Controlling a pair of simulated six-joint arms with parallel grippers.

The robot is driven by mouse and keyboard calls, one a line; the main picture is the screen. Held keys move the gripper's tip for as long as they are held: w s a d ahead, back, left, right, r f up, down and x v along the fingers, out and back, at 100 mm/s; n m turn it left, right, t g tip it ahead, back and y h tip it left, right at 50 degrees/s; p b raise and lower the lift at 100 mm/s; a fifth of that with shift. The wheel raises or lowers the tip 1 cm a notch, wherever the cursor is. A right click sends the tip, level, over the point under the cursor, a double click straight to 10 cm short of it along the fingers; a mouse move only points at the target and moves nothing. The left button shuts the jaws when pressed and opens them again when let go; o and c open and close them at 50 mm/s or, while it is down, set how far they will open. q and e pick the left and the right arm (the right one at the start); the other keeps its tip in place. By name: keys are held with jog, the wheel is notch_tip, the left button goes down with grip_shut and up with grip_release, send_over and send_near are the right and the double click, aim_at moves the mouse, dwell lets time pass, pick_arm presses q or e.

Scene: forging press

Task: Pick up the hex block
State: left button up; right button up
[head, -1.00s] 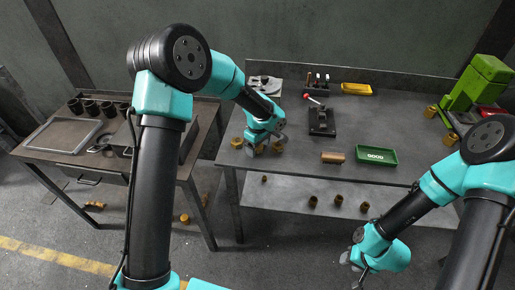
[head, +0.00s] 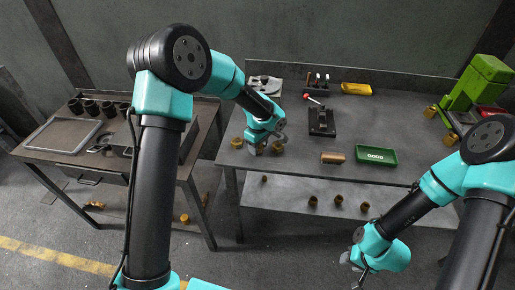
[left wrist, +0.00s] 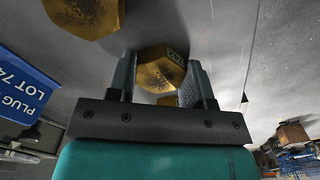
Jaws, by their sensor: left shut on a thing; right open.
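A brass hex block (left wrist: 160,70) sits between the two fingers of my left gripper (left wrist: 160,88) in the left wrist view, with a small marking on its top face. My left gripper is shut on it, low over the left end of the grey workbench (head: 300,130). In the head view the left gripper (head: 258,148) mostly hides the held block. Another brass block (left wrist: 85,12) lies close by in the left wrist view. Brass pieces (head: 237,143) also show beside the gripper in the head view. My right gripper (head: 352,260) is open, away from the bench at the lower right.
A green GOOD tray (head: 376,164), a tan cylinder (head: 333,158) and a black fixture with a red-knobbed lever (head: 321,122) stand on the bench. A green press (head: 478,85) stands right. A blue PLUG LOT sign (left wrist: 25,85) is near the left gripper.

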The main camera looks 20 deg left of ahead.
pick_arm(q)
jog(key=shift+r, duration=0.1)
jog(key=shift+r, duration=1.3)
jog(key=s+d+r, duration=0.1)
jog(key=s+d, duration=0.1)
jog(key=s, duration=0.5)
jog(key=s+d+r, duration=0.1)
jog(key=s+d, duration=0.1)
jog(key=s, duration=0.6)
jog(key=shift+s+d, duration=0.2)
jog(key=shift+w+r, duration=0.1)
